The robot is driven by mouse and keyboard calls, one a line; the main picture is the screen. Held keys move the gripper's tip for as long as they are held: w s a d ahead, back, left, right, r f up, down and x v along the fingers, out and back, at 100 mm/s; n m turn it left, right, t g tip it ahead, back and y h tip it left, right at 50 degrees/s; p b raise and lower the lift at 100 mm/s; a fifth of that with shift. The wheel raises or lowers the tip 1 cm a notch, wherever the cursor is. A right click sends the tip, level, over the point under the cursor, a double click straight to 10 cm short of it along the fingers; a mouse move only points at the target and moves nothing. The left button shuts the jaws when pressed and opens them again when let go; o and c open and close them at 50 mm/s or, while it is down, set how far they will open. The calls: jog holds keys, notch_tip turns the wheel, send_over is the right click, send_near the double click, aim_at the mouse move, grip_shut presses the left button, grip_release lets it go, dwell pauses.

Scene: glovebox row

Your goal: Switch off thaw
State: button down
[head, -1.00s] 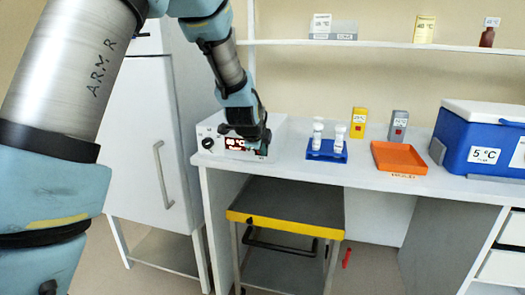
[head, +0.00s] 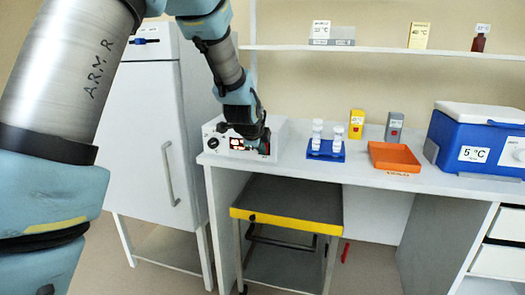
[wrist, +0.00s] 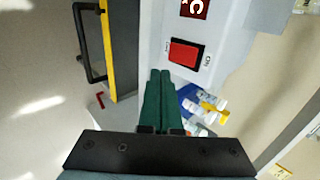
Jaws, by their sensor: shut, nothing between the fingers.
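The thaw unit is a white box (head: 279,134) on the bench, with a black knob (head: 213,143) and a lit red display (head: 237,144) on its front. In the wrist view the display (wrist: 195,8) shows part of a "C" reading. Below it is a red rocker switch (wrist: 184,54), with small labels at its two ends; I cannot tell its position for sure. My gripper (wrist: 158,74) is shut and empty, its green fingertips just beside the switch's lower left, apparently not on it. In the head view my gripper (head: 266,147) hides the right part of the unit's front.
A blue rack with white-capped tubes (head: 326,152), an orange tray (head: 394,158), yellow and grey boxes and a blue cooler (head: 478,140) stand to the right. A yellow-edged cart (head: 285,222) is under the bench. A white fridge (head: 150,140) is at left.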

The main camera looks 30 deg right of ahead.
jog(key=b+v, duration=0.1)
jog(key=v, duration=0.8)
jog(key=shift+w+r, duration=0.2)
jog(key=shift+r, duration=0.1)
jog(key=shift+d, duration=0.15)
jog(key=s+a+f+t+h, duration=0.1)
jog(key=a+f+t+h, duration=0.3)
jog(key=f, duration=0.4)
jog(key=shift+a+f+t+h+b, duration=0.3)
jog(key=shift+a+f+t+b, duration=0.1)
jog(key=shift+t, duration=0.1)
jog(key=shift+d, duration=0.1)
